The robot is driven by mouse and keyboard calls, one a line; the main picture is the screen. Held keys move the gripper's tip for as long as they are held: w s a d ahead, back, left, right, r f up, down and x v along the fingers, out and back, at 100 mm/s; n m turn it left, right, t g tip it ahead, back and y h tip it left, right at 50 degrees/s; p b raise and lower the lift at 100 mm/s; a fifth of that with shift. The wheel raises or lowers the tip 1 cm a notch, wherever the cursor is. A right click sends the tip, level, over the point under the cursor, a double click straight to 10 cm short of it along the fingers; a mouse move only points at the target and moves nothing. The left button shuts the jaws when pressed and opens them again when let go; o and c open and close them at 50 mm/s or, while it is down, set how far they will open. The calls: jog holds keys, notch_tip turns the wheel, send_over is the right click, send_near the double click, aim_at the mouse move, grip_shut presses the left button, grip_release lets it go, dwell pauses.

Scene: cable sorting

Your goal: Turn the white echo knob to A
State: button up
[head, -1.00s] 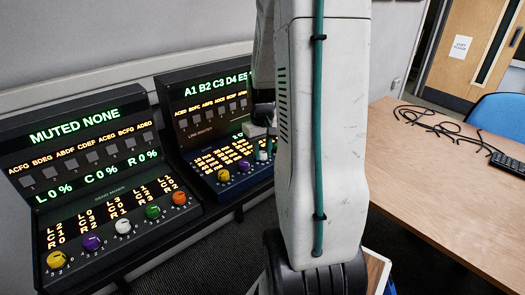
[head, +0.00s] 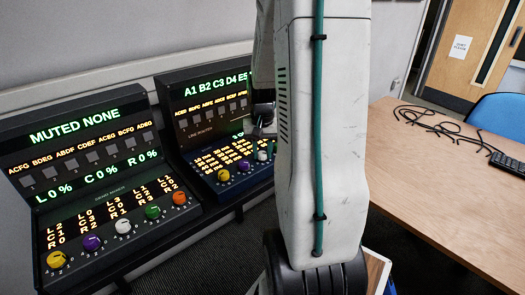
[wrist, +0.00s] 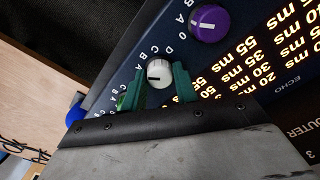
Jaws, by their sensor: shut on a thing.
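The white echo knob (wrist: 159,71) is on the front panel of the right console, beside a purple knob (wrist: 208,23). My gripper (wrist: 160,80) has its green fingers on either side of the white knob and is shut on it. The knob's dark pointer mark points to the left in the wrist view. Small letters stand around the knob, partly hidden by the fingers. In the head view the white knob (head: 262,155) is small, below my dark gripper body and close to my arm.
A yellow knob (head: 223,176) sits left on the same console. A green knob (wrist: 122,101) is close beside one finger, mostly hidden. The left console (head: 115,215) has its own coloured knobs. A table (head: 440,185) with black cables (head: 435,122) is at right.

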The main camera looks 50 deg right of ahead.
aim_at(262, 153)
jog(key=o, duration=1)
jog(key=shift+c, duration=0.2)
notch_tip(262, 153, up, 8)
jog(key=shift+f, duration=0.1)
